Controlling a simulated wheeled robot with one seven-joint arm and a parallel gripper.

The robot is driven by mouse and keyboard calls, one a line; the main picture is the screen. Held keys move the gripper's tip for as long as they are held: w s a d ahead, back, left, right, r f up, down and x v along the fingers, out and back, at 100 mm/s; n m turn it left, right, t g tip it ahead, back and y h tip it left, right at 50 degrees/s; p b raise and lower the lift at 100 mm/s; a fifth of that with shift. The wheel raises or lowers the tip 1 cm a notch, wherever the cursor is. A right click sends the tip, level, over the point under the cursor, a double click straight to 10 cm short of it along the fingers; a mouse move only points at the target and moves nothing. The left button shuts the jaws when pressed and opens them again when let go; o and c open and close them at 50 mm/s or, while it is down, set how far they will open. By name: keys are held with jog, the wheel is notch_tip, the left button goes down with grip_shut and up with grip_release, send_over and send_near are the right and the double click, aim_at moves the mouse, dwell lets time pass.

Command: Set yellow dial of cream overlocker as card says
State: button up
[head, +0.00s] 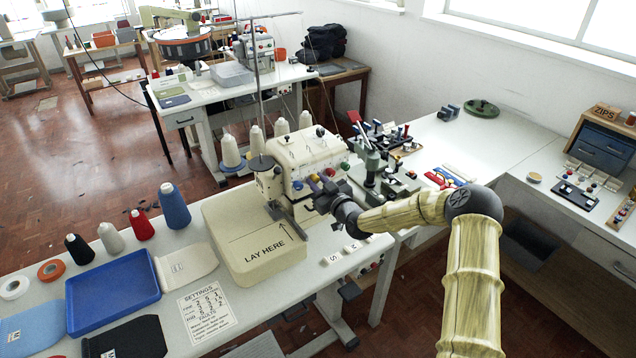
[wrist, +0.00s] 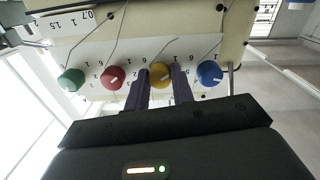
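The cream overlocker (head: 299,152) stands on the near table, its row of coloured dials facing my arm. In the wrist view the yellow dial (wrist: 160,77) sits between the red dial (wrist: 113,77) and the blue dial (wrist: 209,73), with the green dial (wrist: 71,80) at far left. My gripper (wrist: 160,72) has its purple fingers on both sides of the yellow dial, with no clear gap. A pale pointer mark shows on the dial; the upside-down numerals near it are partly hidden. The settings card (head: 207,313) lies on the table; its figures are too small to read surely.
A cream platform (head: 262,268) marked "LAY HERE" stands before the machine. Thread cones, a blue tray (head: 113,290) and fabric pieces lie to the left. A green machine (head: 385,178) and small tools stand just right of the overlocker, close to my arm.

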jog(key=shift+c, duration=0.9)
jog(key=shift+f+m+b, duration=0.1)
jog(key=shift+m+b, duration=0.3)
jog(key=shift+b, duration=0.15)
jog(key=m+b, duration=0.6)
jog(key=m, duration=0.1)
jog(key=shift+m+b, duration=0.3)
jog(key=shift+m, duration=0.6)
jog(key=shift+r, duration=0.2)
